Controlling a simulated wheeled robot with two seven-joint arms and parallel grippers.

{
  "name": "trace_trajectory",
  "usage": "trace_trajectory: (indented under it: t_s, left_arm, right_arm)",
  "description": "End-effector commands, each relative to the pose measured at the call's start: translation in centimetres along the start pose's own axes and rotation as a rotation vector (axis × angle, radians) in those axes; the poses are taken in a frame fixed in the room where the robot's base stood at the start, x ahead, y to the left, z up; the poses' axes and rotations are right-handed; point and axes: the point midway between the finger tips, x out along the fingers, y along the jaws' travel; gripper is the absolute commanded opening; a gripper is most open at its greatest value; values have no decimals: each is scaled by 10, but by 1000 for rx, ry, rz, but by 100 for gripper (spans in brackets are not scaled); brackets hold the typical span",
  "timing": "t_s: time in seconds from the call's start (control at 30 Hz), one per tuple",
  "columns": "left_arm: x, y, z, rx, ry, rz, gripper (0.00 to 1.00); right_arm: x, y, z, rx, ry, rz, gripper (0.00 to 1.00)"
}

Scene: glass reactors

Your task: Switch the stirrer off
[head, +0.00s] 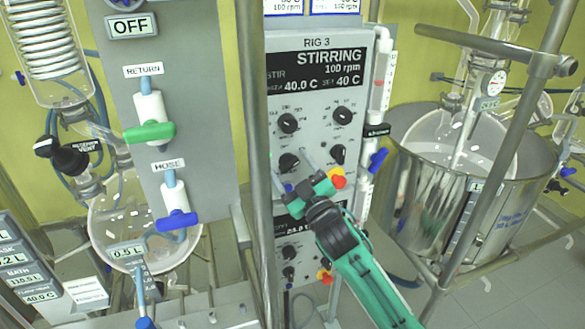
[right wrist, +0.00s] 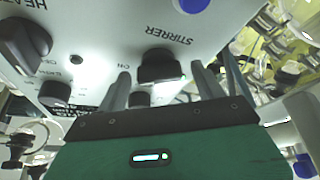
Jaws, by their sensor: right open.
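The control box (head: 318,70) of RIG 3 has a display (head: 320,68) reading STIRRING, 100 rpm. In the right wrist view, the black stirrer knob (right wrist: 160,66) sits beside the word STIRRER, which appears upside down. My right gripper (right wrist: 162,82) is open, with its fingers on either side of that knob; I cannot tell whether they touch it. In the head view, my right gripper (head: 292,168) is at the box's front, its fingertips around a black knob (head: 289,162). My left gripper is not in view.
Other black knobs (head: 342,115) are close by on the panel. A metal post (head: 256,150) stands just left of the box. A steel bath (head: 410,190) with a glass vessel is at the right. A grey panel with a green valve handle (head: 150,132) is at the left.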

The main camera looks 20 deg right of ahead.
Motion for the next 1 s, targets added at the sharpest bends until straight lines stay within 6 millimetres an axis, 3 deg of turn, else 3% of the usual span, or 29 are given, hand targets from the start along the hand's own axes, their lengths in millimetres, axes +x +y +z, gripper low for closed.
trace_trajectory:
  t_s: [0.1, 0.33, 0.67, 1.0]
  left_arm:
    - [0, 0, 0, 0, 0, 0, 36]
    - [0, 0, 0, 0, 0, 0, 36]
    - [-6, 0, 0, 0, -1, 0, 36]
    - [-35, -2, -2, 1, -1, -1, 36]
  right_arm:
    - [0, 0, 0, 0, 0, 0, 69]
    - [0, 0, 0, 0, 0, 0, 24]
    - [0, 1, -2, -37, 0, -16, 24]
    - [2, 4, -5, -246, 1, -103, 24]
